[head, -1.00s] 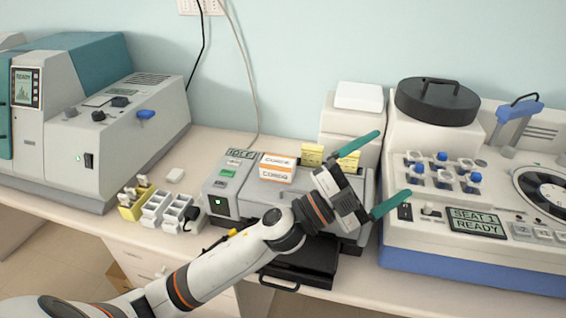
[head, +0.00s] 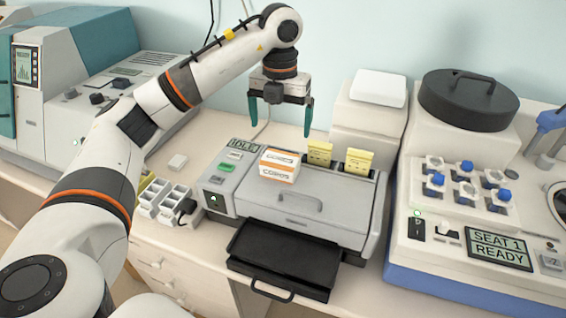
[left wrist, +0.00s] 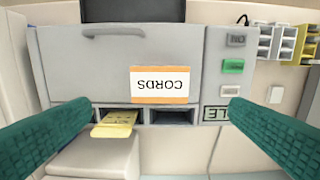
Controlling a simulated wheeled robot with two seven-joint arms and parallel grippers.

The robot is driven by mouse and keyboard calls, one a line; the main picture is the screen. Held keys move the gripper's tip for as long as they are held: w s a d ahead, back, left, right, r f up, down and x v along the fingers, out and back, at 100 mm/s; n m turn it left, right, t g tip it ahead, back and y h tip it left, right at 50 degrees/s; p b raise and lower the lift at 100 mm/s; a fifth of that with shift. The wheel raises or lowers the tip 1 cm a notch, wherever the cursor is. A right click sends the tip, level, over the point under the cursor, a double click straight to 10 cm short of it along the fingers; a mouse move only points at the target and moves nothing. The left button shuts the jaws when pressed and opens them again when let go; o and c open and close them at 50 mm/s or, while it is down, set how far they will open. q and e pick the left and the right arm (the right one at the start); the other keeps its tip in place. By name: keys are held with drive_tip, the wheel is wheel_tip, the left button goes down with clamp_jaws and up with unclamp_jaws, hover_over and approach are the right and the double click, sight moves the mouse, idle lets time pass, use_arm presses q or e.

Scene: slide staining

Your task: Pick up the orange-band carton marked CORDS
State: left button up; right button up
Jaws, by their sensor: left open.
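The orange-band carton marked CORDS (head: 280,165) lies on top of the grey machine, near its left end. It is white with orange bands. In the left wrist view the carton (left wrist: 160,85) shows its label upside down, between and beyond the fingers. My left gripper (head: 282,118) is open and empty, pointing down above and behind the carton, apart from it. Its green fingers also show at both sides of the left wrist view (left wrist: 160,128). My right gripper is not in view.
The grey machine (head: 320,215) has a black tray (head: 285,262) at its front and yellow packets (head: 320,153) in slots at its back. White racks (head: 160,197) stand to its left. A staining unit (head: 420,190) with blue-capped bottles stands to the right.

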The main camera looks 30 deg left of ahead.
sight(280, 158)
use_arm(q)
wheel_tip(280, 158, down, 6)
drive_tip(key=shift+r+p, duration=0.1)
drive_tip(key=shift+p, duration=0.75)
wheel_tip(280, 158, down, 5)
drive_tip(key=p, duration=0.2)
drive_tip(key=shift+s+p, duration=0.1)
drive_tip(key=shift+p, duration=0.3)
drive_tip(key=shift+f, duration=0.3)
drive_tip(key=c, duration=1)
drive_tip(key=shift+r, duration=0.15)
